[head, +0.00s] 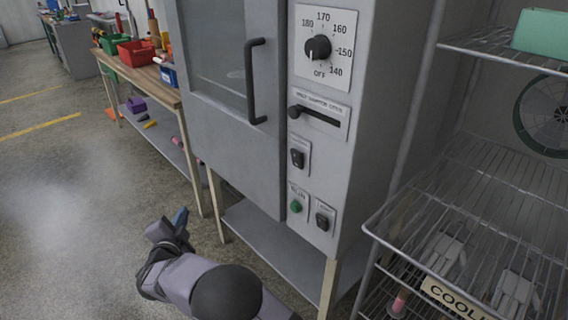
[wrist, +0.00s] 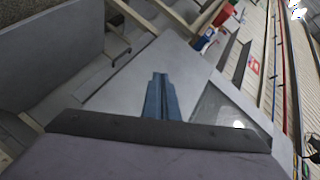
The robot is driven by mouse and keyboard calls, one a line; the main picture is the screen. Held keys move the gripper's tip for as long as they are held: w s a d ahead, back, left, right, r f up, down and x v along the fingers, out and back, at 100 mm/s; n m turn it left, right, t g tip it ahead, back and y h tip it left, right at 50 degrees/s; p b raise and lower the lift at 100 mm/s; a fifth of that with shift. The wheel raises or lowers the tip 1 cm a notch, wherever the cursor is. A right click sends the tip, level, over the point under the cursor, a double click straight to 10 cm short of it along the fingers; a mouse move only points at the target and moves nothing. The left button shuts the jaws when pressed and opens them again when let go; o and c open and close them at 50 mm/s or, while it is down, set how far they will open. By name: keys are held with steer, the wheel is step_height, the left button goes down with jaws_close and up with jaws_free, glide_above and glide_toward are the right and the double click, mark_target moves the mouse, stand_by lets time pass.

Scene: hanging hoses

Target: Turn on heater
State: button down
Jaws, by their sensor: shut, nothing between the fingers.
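A grey oven (head: 345,180) stands on a legged frame in the head view. Its panel has a black dial (head: 318,48) marked OFF and 140 to 180, a slot with a black lever (head: 297,111) at its left end, an upper black switch (head: 297,158), a green button (head: 296,206) and a lower black switch (head: 322,221). The small labels are too blurred to tell which control is the heater's. My gripper (head: 181,215) is shut and empty, low and left of the panel, apart from it. Its blue fingers (wrist: 160,80) also show in the wrist view.
The oven door has a black handle (head: 255,82). A wire rack (head: 490,180) with a fan (head: 545,115) stands to the right. The floor at the left is clear.

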mark_target(294, 153)
steer(key=s+d+r+m+h, duration=0.3)
steer(key=d+r+m+h, duration=0.3)
steer(key=d+m+h, duration=0.2)
steer(key=s+d+r+m+g+h, duration=0.1)
steer(key=s+d+r+m+h, duration=0.2)
steer(key=d+r+m+h, duration=0.4)
steer(key=d+m+h, duration=0.1)
steer(key=d, duration=0.2)
steer(key=shift+d+r, duration=0.25)
steer(key=shift+d, duration=0.05)
steer(key=shift+w, duration=0.1)
steer(key=p+x, duration=0.2)
steer(key=x, duration=1.2)
steer(key=shift+p, duration=0.35)
